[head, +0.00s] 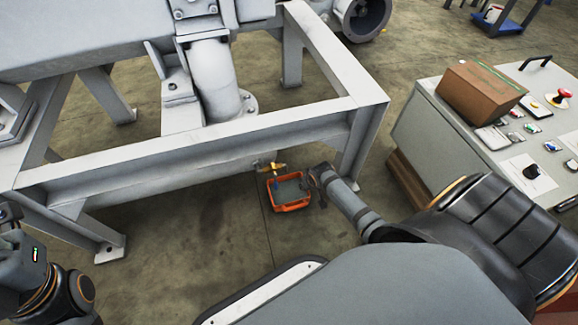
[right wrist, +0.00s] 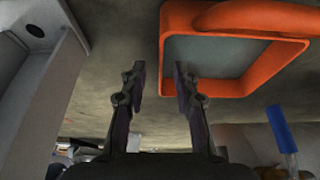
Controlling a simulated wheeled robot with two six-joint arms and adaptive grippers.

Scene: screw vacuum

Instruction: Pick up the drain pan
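The drain pan (head: 290,207) is an orange, open-topped tray with a grey inside, on the floor under the front beam of the grey machine frame. In the right wrist view the pan's orange rim (right wrist: 168,62) fills the upper right. My right gripper (head: 318,177) is at the pan's right side in the head view. My left gripper (head: 8,213) is at the far left edge, partly cut off.
The grey frame (head: 210,150) stands over and behind the pan, with a leg (head: 362,140) close to my right arm. A small yellow fitting (head: 270,166) and a blue piece (right wrist: 281,130) are beside the pan. A control cabinet (head: 430,120) with a brown box (head: 480,95) stands right.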

